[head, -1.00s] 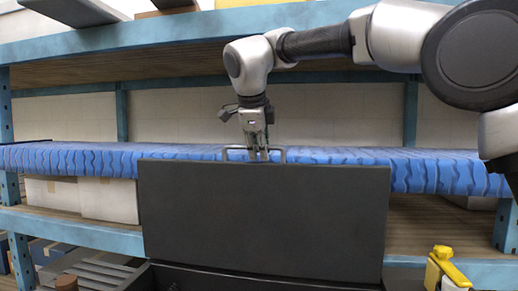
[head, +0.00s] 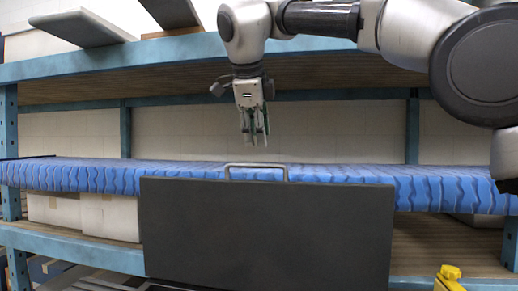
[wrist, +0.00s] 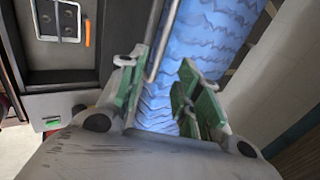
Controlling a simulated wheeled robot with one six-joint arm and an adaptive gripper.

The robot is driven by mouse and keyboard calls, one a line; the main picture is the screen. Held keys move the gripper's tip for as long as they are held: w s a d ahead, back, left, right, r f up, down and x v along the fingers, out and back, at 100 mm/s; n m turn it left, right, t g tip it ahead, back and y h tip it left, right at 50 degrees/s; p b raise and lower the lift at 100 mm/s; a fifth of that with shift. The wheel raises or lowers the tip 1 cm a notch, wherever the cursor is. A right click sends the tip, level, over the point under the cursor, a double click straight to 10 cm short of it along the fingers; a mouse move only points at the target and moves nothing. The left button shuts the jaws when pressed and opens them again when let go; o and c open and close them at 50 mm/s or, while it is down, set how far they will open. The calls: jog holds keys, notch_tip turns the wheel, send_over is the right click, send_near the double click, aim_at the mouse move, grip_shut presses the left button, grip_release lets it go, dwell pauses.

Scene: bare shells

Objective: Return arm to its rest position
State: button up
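My gripper (head: 254,138) hangs pointing down above the dark panel (head: 265,232), clear of the panel's metal handle (head: 256,167). In the wrist view my gripper (wrist: 160,92) has its two green-padded fingers apart, with nothing held between them. The handle shows there as a grey bar (wrist: 165,35) beyond the left finger. My arm reaches in from the upper right of the head view and is bent, not folded.
A shelf rack with blue beams (head: 190,55) stands behind. A blue wavy-patterned covering (head: 350,173) lies along its middle shelf. White boxes (head: 108,218) sit at left below. A yellow object (head: 450,278) is at bottom right. The wrist view shows an orange item (wrist: 87,33) in a dark box.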

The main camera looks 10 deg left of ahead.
jog(key=shift+s+r, duration=0.25)
jog(key=shift+r, duration=0.15)
